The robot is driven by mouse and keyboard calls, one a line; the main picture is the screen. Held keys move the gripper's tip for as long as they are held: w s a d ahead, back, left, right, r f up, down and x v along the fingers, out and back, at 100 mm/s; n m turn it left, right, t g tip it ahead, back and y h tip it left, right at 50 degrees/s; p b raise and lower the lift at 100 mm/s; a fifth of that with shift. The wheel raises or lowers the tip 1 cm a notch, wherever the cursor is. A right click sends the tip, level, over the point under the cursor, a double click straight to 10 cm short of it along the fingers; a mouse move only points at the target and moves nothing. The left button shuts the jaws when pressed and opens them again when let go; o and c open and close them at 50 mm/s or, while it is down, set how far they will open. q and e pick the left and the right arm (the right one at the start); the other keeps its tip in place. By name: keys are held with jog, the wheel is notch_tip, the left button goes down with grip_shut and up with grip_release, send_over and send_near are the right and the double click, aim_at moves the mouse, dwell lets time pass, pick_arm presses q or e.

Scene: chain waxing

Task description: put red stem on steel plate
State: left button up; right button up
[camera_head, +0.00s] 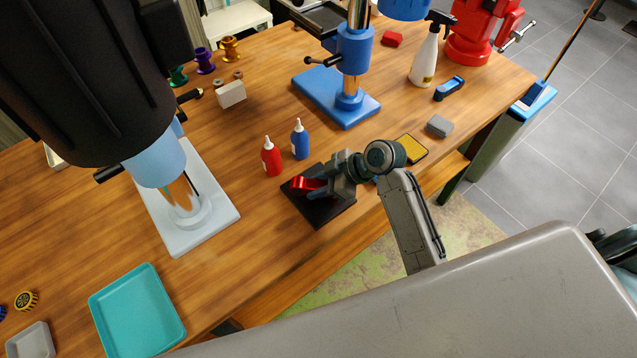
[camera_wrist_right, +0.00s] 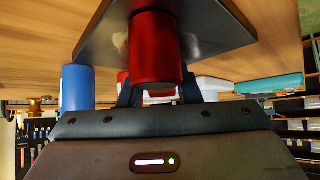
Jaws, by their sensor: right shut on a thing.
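The red stem (camera_head: 304,184) is a short metallic red cylinder, held on its side between the fingers of my right gripper (camera_head: 322,186). In the right wrist view the stem (camera_wrist_right: 155,48) sits between the dark fingertips (camera_wrist_right: 160,92) of that gripper. The steel plate (camera_head: 322,213) is a dark, flat square near the table's front edge. The stem is over or on the plate; I cannot tell if they touch. The plate (camera_wrist_right: 222,32) also fills the upper middle of the right wrist view. My left gripper is not in view.
A red bottle (camera_head: 271,160) and a blue bottle (camera_head: 300,143) stand just behind the plate. A blue-based press (camera_head: 329,98) is farther back, and a white-based press (camera_head: 215,224) is to the left. A yellow pad (camera_head: 412,148) lies right. A teal tray (camera_head: 140,315) lies front left.

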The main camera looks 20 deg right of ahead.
jog(key=o, duration=1.1)
jog(key=shift+c, duration=0.2)
jog(key=b+v, duration=0.3)
jog(key=v, duration=0.9)
jog(key=shift+r, duration=0.1)
